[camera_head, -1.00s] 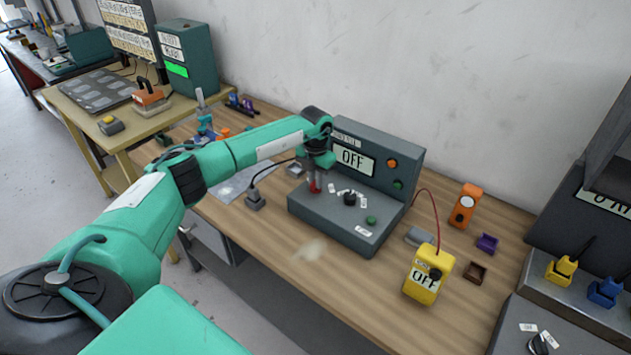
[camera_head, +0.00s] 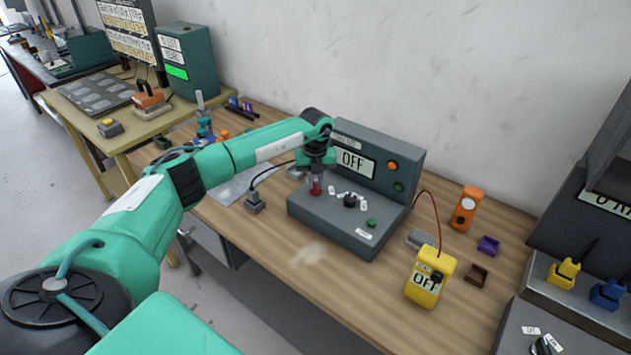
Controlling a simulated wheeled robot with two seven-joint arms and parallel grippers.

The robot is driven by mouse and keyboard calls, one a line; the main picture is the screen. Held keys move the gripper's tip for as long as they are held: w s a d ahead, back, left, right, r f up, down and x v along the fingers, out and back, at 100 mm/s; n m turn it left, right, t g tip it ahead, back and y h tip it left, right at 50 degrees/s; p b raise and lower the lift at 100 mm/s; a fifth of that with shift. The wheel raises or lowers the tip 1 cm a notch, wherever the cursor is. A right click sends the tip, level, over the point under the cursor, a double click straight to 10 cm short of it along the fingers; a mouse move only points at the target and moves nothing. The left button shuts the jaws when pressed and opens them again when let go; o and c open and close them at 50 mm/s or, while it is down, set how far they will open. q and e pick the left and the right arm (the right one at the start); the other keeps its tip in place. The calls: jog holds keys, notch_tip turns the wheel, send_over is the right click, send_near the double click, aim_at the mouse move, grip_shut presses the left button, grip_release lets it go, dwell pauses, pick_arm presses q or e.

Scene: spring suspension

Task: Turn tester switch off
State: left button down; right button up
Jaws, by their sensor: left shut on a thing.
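The grey tester (camera_head: 345,228) stands on the wooden bench, and its display (camera_head: 351,162) reads OFF. Its sloping front panel carries a black knob (camera_head: 350,200) with small white labels around it, and a green button (camera_head: 371,223). My left gripper (camera_head: 315,190) points down at the left part of this panel. It is shut on a small red part (camera_head: 315,187), likely the tester's switch, which is mostly hidden by the fingers. My right gripper is not in view.
An orange device (camera_head: 466,208) and small purple (camera_head: 488,246) and brown (camera_head: 476,275) boxes are further right. A black plug-like block (camera_head: 254,203) with a cable sits left. The bench front is clear.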

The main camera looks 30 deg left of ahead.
aim_at(315, 183)
pick_arm(q)
jog(key=shift+r+n, duration=0.1)
jog(key=shift+n, duration=0.2)
jog(key=c, duration=1.4)
grip_release()
notch_tip(315, 183, up, 14)
jog(key=b, duration=0.3)
jog(key=shift+b, duration=0.35)
